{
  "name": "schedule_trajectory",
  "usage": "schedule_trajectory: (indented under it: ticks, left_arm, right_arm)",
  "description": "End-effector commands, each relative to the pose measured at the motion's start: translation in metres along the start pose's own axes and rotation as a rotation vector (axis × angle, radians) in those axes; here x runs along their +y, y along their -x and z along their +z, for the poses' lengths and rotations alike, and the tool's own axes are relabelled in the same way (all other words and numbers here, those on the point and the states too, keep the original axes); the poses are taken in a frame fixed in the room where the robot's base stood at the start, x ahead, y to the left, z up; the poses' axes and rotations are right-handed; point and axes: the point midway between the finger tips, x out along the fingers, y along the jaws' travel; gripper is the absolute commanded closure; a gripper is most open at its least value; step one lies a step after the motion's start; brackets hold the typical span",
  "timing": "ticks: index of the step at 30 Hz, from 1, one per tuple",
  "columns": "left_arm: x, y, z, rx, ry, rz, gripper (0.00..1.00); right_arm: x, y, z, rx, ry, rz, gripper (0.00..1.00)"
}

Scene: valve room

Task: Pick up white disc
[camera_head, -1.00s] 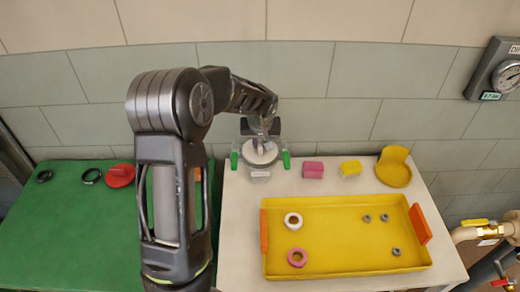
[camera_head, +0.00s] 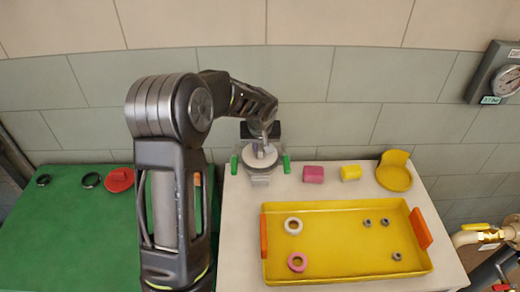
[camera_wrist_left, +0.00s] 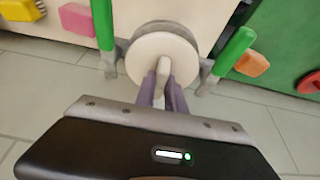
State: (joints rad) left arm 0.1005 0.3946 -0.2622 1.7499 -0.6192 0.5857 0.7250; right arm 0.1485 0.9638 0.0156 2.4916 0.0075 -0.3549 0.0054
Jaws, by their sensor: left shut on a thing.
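The white disc (camera_head: 254,160) lies on top of a grey fixture with green handles (camera_head: 286,164) at the back left of the pale table. In the left wrist view the disc (camera_wrist_left: 146,46) is round and flat with a white knob (camera_wrist_left: 163,68) standing from its middle. My left gripper (camera_head: 262,148) reaches down over the disc from the left. Its two purple-grey fingers (camera_wrist_left: 163,82) are shut on the knob. The disc still appears to rest on or very close to the grey ring of the fixture. My right gripper is not in view.
A yellow tray (camera_head: 345,235) with orange handles holds a white ring, a pink ring and several grey nuts. Pink (camera_head: 313,174) and yellow (camera_head: 351,173) blocks and a yellow holder (camera_head: 394,176) stand behind it. A green table (camera_head: 60,235) is at left; the wall is close behind.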

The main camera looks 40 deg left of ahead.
Motion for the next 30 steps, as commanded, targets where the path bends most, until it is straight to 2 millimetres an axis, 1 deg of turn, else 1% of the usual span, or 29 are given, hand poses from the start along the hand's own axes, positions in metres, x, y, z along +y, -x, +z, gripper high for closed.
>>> schedule_trajectory:
  ticks: [5,15,18,22,30]
  left_arm:
    - [0.002,0.019,-0.010,0.008,0.002,0.005,1.00]
    - [0.001,0.076,-0.033,0.007,0.001,0.005,1.00]
    - [0.001,0.086,-0.036,0.004,0.000,0.003,1.00]
    - [0.001,0.091,-0.038,0.004,0.000,0.003,1.00]
    - [0.001,0.091,-0.038,0.003,0.000,0.002,1.00]
  right_arm:
    - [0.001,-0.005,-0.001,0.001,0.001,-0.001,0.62]
    - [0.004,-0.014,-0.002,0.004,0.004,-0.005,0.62]
    - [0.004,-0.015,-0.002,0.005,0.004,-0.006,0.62]
    - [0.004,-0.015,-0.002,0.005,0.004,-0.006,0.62]
    - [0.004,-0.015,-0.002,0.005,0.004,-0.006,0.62]
